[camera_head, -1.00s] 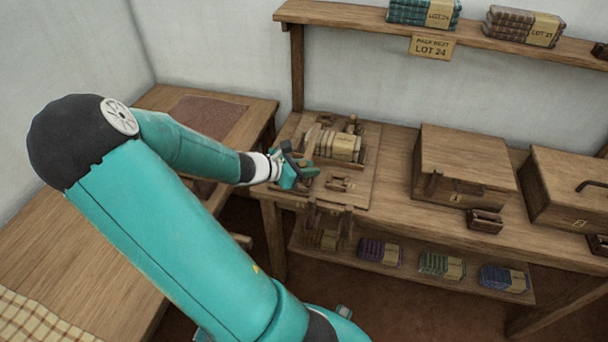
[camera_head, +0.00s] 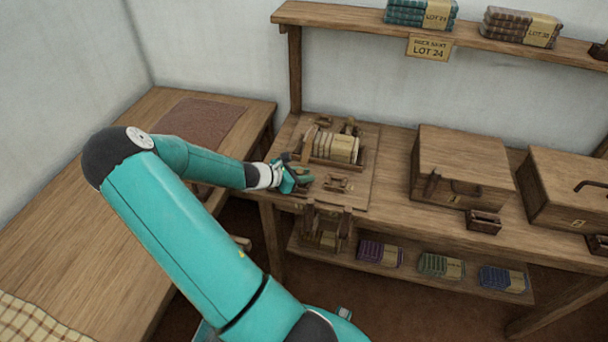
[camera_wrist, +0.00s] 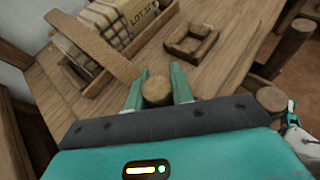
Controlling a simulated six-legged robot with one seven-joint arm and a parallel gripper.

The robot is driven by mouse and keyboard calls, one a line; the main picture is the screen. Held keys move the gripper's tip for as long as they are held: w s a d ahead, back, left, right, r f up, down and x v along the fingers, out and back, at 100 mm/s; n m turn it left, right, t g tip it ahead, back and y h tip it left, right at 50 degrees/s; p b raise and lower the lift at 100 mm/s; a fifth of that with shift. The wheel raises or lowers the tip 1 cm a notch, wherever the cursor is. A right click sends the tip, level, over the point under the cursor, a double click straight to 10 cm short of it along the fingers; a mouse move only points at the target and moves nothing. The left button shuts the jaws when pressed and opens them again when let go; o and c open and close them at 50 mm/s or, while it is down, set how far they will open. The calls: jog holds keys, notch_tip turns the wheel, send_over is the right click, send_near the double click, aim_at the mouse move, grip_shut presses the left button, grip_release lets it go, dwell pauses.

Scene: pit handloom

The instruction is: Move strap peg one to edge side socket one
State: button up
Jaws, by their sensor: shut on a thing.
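My gripper (camera_head: 292,181) is at the near left of the wooden board on the bench. In the wrist view its two teal fingers (camera_wrist: 158,88) are shut on a round-topped wooden peg (camera_wrist: 156,91). The peg's lower end is hidden, so I cannot tell whether it sits in a hole. A second round-topped wooden peg (camera_wrist: 271,98) stands to the right of the fingers. I cannot make out which opening is edge side socket one.
A small wooden holder (camera_wrist: 192,43) stands on the board beyond the fingers. A tall wooden post (camera_wrist: 289,48) rises at the right. A lidded box (camera_head: 462,165) stands further right on the bench. Folded cloth (camera_head: 380,252) lies on the lower shelf.

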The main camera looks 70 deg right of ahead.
jog(key=o, duration=1)
jog(key=shift+f, duration=0.1)
